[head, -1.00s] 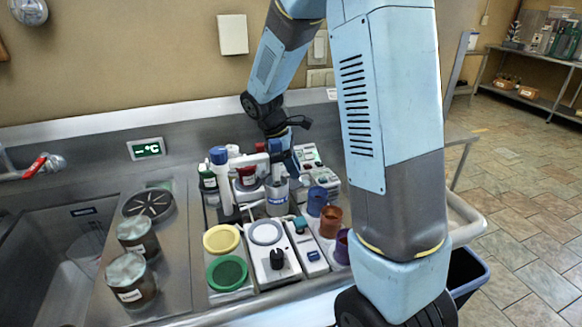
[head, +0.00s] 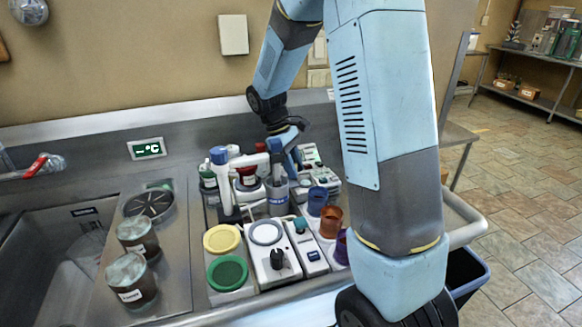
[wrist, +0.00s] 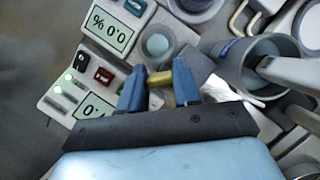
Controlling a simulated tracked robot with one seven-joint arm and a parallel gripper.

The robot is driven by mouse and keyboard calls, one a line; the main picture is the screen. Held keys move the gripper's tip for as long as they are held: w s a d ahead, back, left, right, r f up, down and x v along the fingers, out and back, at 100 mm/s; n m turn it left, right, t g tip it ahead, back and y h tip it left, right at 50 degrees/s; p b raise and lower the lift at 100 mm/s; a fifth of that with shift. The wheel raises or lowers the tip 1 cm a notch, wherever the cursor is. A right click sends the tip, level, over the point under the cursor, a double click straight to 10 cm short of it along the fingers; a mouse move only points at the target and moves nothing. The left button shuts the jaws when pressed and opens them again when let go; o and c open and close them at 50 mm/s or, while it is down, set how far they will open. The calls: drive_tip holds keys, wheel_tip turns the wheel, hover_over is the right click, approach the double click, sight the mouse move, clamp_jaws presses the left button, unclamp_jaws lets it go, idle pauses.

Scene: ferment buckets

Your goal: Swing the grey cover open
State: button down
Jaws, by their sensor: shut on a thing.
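My gripper (wrist: 159,80) is shut on a short brass-coloured piece (wrist: 160,78), held between its blue fingertips in the wrist view. A flat grey piece (wrist: 197,62) shows just behind the right finger, beside the grey bucket (wrist: 232,68). It may be the grey cover; I cannot tell how it joins the brass piece. In the head view my gripper (head: 290,160) is among the devices at the back, above and behind the grey bucket (head: 279,197) with a blue label. My arm hides part of this area, so the cover's angle is not clear there.
A white post with a blue cap (head: 222,180) stands left of the bucket, its white arm reaching toward the bucket. Panels with readouts (wrist: 110,28) lie close on the left in the wrist view. Blue (head: 317,202) and brown (head: 331,220) cups stand to the right.

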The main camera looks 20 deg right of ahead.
drive_tip(key=shift+d, duration=0.1)
drive_tip(key=c, duration=0.8)
unclamp_jaws()
drive_tip(key=shift+w+a+r, duration=0.2)
drive_tip(key=shift+r, duration=0.3)
drive_tip(key=v, duration=1.2)
drive_tip(key=shift+r, duration=0.25)
